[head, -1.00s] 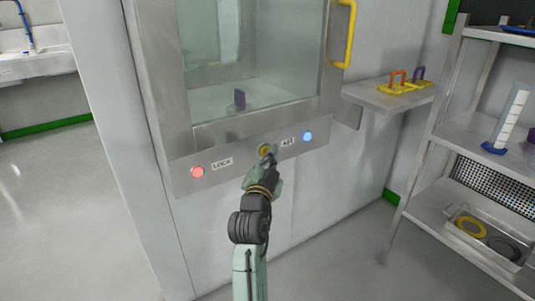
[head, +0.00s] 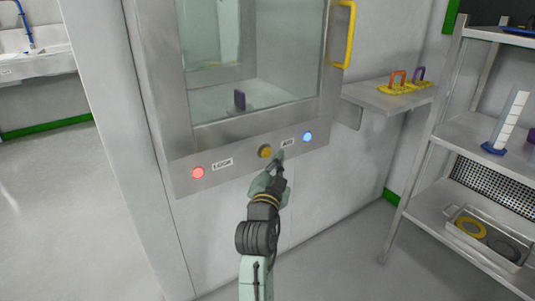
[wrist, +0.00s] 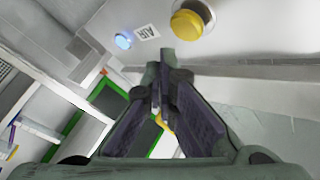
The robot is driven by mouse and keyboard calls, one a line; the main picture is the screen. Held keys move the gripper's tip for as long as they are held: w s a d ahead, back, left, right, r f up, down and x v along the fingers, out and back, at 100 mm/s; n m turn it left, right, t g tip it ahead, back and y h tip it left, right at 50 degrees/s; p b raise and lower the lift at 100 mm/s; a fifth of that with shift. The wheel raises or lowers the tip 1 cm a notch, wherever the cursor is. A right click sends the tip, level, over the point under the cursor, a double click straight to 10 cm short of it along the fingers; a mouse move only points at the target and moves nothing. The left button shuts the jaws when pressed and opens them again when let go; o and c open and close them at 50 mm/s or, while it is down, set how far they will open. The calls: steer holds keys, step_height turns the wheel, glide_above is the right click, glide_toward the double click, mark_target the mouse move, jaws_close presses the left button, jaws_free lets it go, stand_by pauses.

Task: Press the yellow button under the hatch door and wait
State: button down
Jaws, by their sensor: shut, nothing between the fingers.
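The yellow button (head: 265,151) sits in the middle of the metal panel below the hatch door (head: 255,60). It also shows at the top of the wrist view (wrist: 187,25), standing out from the panel. My gripper (head: 281,156) is shut and empty, with its tips just right of and a little below the button in the head view. In the wrist view the closed fingertips (wrist: 160,60) are below and left of the button, and a gap shows between them.
A lit red light (head: 198,172) by the LOCK label and a lit blue light (head: 308,136) by the AIR label flank the button. A yellow door handle (head: 346,35), a wall shelf (head: 375,100) and a metal rack (head: 440,195) are to the right. Floor at left is clear.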

steer(key=s+d, duration=0.2)
steer(key=s, duration=0.1)
steer(key=shift+d, duration=0.15)
stand_by(0.5)
